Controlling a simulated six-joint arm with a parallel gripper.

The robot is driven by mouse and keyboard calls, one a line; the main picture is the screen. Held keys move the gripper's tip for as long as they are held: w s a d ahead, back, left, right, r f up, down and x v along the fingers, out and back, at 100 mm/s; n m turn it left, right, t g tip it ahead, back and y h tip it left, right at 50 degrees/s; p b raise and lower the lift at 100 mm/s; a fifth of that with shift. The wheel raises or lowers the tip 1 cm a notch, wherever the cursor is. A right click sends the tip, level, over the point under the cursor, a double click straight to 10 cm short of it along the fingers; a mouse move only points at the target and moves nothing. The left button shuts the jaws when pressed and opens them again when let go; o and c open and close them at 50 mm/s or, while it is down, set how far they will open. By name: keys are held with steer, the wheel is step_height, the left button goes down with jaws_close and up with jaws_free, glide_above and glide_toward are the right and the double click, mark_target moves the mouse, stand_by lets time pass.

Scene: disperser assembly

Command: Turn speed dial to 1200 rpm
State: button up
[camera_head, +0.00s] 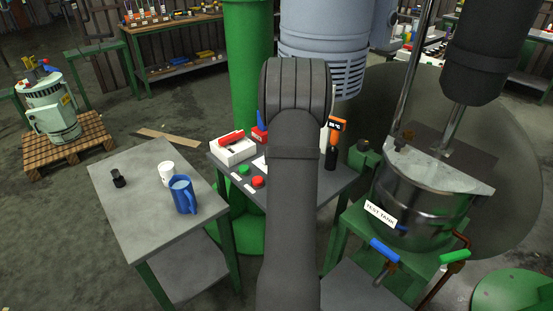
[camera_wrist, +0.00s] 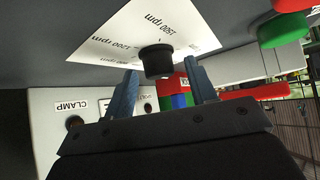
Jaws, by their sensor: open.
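The black speed dial (camera_wrist: 156,60) sits on a white scale plate (camera_wrist: 110,38) in the wrist view. The plate's print is upside down there; "1200 rpm" and "1500 rpm" can be read. My gripper (camera_wrist: 160,82) is open, with one finger to each side of the dial and the fingertips close to it. I cannot tell whether either finger touches it. The dial's pointer mark cannot be made out, so its setting is unclear. In the head view my arm hides the dial and the gripper; a sliver of the plate (camera_head: 259,162) shows.
A green button (camera_head: 244,170) and a red button (camera_head: 257,182) are near the plate. A panel labelled CLAMP (camera_wrist: 50,110) is at the wrist view's left. A blue mug (camera_head: 183,195) and white cup (camera_head: 166,172) stand on the left table. The test tank (camera_head: 410,205) is right.

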steer(key=c, duration=1)
steer(key=shift+o, duration=0.2)
steer(key=shift+m+h, duration=0.6)
steer(key=shift+m, duration=0.2)
steer(key=o, duration=1)
steer(key=shift+c, duration=0.2)
steer(key=shift+s+r, duration=0.1)
steer(key=v, duration=1.7)
steer(key=shift+s, duration=0.3)
